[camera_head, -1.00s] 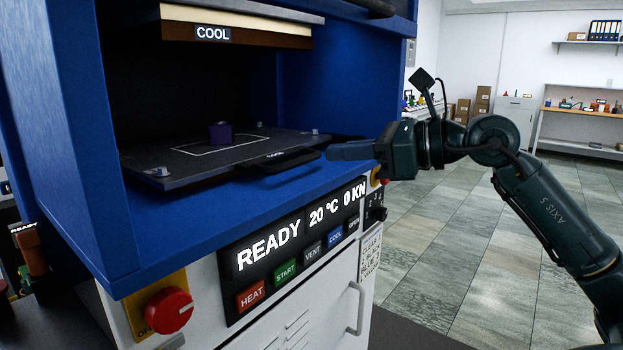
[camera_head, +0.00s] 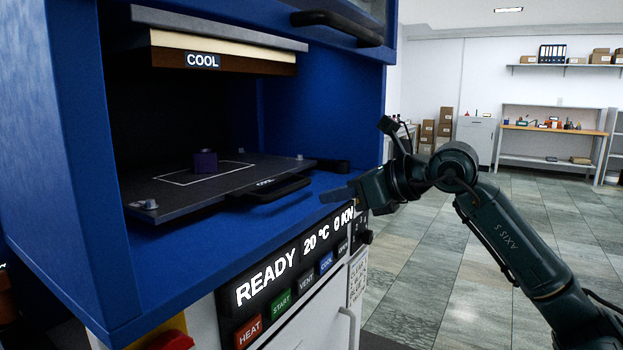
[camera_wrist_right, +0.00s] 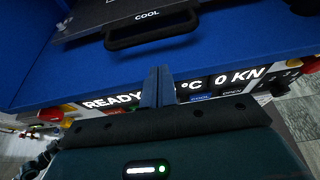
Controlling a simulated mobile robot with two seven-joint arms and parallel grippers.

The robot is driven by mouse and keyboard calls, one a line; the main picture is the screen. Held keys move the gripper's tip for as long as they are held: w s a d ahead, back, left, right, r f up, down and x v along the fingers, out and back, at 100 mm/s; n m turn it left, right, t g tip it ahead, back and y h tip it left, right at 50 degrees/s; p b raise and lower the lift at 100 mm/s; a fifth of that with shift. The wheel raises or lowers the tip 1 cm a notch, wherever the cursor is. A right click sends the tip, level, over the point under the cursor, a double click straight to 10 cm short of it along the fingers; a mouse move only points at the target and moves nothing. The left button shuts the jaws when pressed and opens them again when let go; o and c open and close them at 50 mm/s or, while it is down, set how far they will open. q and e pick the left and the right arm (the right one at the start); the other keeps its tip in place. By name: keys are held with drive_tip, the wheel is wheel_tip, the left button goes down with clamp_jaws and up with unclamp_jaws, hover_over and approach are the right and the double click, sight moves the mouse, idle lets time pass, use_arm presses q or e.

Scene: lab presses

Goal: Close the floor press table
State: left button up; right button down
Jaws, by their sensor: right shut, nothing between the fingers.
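The floor press (camera_head: 80,150) is a blue cabinet with an open front. Inside it the dark table (camera_head: 225,188) lies under the upper platen marked COOL (camera_head: 215,50). A small purple block (camera_head: 205,161) sits on the table within a white outline. The table's black handle (camera_head: 279,188) sticks out at its front; it also shows in the right wrist view (camera_wrist_right: 152,30). My right gripper (camera_head: 325,195) is shut and empty, just right of the handle and apart from it. In the right wrist view its fingers (camera_wrist_right: 157,75) are together, pointing toward the handle. My left gripper is not in view.
Below the opening is a panel (camera_head: 290,272) reading READY, 20 °C, 0 KN, with several buttons. A red knob (camera_head: 172,341) is at lower left. A black handle (camera_head: 337,24) is on the raised front above. Open tiled floor lies to the right.

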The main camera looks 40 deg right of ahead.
sight(293, 185)
drive_tip(key=w, duration=0.1)
drive_tip(key=w+a+p, duration=0.1)
drive_tip(key=w, duration=0.1)
drive_tip(key=w+p, duration=0.1)
drive_tip(key=shift+w+a+r, duration=0.15)
drive_tip(key=shift+a+r, duration=0.1)
drive_tip(key=shift+a, duration=0.15)
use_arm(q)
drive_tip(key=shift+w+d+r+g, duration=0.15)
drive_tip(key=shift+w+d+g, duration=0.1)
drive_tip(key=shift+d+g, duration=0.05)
use_arm(e)
drive_tip(key=shift+w+f, duration=0.1)
drive_tip(key=shift+w, duration=0.05)
drive_tip(key=shift+w+a+p, duration=0.1)
drive_tip(key=shift+w+p, duration=0.1)
drive_tip(key=shift+p, duration=0.35)
drive_tip(key=w+p, duration=0.1)
drive_tip(key=w+a+p, duration=0.1)
drive_tip(key=shift+w+a+r, duration=0.1)
drive_tip(key=shift+w+r, duration=0.1)
drive_tip(key=shift+w, duration=0.2)
drive_tip(key=shift+f, duration=0.1)
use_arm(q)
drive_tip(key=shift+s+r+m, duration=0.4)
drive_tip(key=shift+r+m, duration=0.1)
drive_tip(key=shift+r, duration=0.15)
